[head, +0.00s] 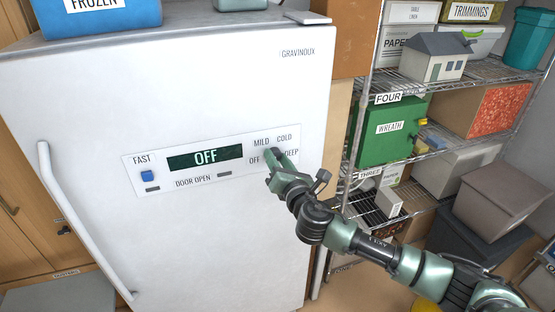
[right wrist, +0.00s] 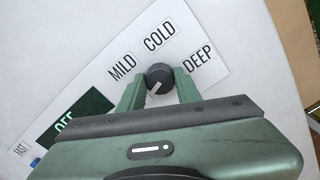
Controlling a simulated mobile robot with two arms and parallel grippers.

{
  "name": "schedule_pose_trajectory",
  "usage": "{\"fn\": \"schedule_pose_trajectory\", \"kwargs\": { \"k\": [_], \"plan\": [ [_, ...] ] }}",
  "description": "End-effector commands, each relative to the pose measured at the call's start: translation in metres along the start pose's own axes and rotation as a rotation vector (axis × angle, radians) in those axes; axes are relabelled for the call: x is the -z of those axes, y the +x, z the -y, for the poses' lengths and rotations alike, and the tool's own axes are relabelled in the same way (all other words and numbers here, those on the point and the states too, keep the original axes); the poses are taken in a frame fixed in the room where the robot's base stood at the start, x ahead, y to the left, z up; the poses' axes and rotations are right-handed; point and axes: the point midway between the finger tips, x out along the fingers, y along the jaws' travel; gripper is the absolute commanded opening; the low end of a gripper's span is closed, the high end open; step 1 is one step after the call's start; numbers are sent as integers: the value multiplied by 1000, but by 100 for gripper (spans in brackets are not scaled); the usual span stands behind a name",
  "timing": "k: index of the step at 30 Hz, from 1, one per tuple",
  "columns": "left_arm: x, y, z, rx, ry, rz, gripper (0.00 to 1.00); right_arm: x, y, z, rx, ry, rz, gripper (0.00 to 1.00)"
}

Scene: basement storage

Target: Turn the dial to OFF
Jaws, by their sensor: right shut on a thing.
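The dial is a small dark round knob (right wrist: 160,76) with a pale pointer mark, at the right end of a white control panel (head: 223,183) on a white freezer. The labels OFF, MILD, COLD and DEEP stand around it. The pointer mark slants toward the lower left in the right wrist view. The panel's display (head: 205,157) reads OFF. My right gripper (right wrist: 160,92) is shut on the dial, one finger on each side of it. In the head view, my right gripper (head: 272,160) hides most of the dial. My left gripper is not in view.
The freezer door (head: 90,105) has a long white handle (head: 85,220) at the left. A blue box (head: 100,18) stands on top. Wire shelves with boxes, a green WREATH box (head: 388,145) and bins (head: 504,200) stand close at the right.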

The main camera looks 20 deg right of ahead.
Motion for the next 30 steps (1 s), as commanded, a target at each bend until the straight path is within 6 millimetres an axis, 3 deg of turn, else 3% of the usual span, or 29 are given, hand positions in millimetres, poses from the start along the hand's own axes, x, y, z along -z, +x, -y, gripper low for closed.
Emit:
{"fn": "schedule_pose_trajectory", "kwargs": {
  "k": [1,2,3,4,16,30],
  "plan": [
    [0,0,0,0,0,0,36,2,0,1,1,-3,-2,0],
    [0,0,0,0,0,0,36,2,0,1,1,-3,-2,39],
    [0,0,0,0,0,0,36,2,0,1,1,-3,-2,50],
    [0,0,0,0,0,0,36,1,0,1,1,-3,-2,55],
    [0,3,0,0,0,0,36,2,-6,1,0,-1,-1,55],
    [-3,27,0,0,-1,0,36,3,-71,2,0,-2,-2,55]
  ]
}}
